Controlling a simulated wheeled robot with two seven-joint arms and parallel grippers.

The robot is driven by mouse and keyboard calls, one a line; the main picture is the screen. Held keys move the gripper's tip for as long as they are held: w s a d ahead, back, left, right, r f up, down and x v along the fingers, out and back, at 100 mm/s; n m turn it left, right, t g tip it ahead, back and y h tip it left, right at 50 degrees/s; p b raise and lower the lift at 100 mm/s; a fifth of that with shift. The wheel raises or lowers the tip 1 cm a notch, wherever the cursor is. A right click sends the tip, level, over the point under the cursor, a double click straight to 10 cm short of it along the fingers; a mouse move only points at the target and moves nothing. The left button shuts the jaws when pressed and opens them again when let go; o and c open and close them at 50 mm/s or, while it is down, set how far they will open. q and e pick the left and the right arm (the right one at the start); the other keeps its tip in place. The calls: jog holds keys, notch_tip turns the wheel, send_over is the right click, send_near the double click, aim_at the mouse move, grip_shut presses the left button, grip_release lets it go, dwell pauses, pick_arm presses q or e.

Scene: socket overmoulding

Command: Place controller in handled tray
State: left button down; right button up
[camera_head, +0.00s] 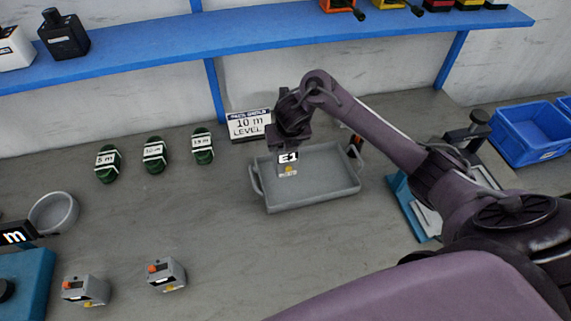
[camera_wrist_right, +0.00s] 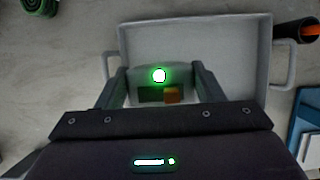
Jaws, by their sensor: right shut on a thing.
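The grey handled tray (camera_head: 330,195) lies on the bench, with a loop handle at each end. My right gripper (camera_head: 287,158) is over the left half of its inside, pointing down. It is shut on a small controller (camera_head: 288,171), a grey box with a yellow mark, partly hidden by the gripper. In the right wrist view, the controller (camera_wrist_right: 152,76) sits between the two fingers, with a bright green light and an orange patch, against the tray floor (camera_wrist_right: 225,60). I cannot tell whether it touches the floor. My left gripper is not in view.
Two similar grey boxes (camera_head: 86,290) (camera_head: 167,274) stand at the front left. Several green labelled pieces (camera_head: 155,155) and a sign (camera_head: 249,123) are behind. A round grey bowl (camera_head: 54,212) is at left. A blue-based fixture (camera_head: 408,208) and blue bin (camera_head: 530,135) are right.

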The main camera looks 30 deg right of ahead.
aim_at(285, 160)
notch_tip(285, 160, down, 7)
jog(key=shift+f, duration=0.2)
jog(key=shift+b, duration=0.35)
jog(key=o, duration=1.3)
jog(key=p+v, duration=0.2)
jog(key=v, duration=0.8)
jog(key=shift+s+r, duration=0.15)
jog(key=shift+r, duration=0.2)
jog(key=shift+s+a+r, duration=0.1)
jog(key=shift+s+r, duration=0.25)
jog(key=shift+r, duration=0.25)
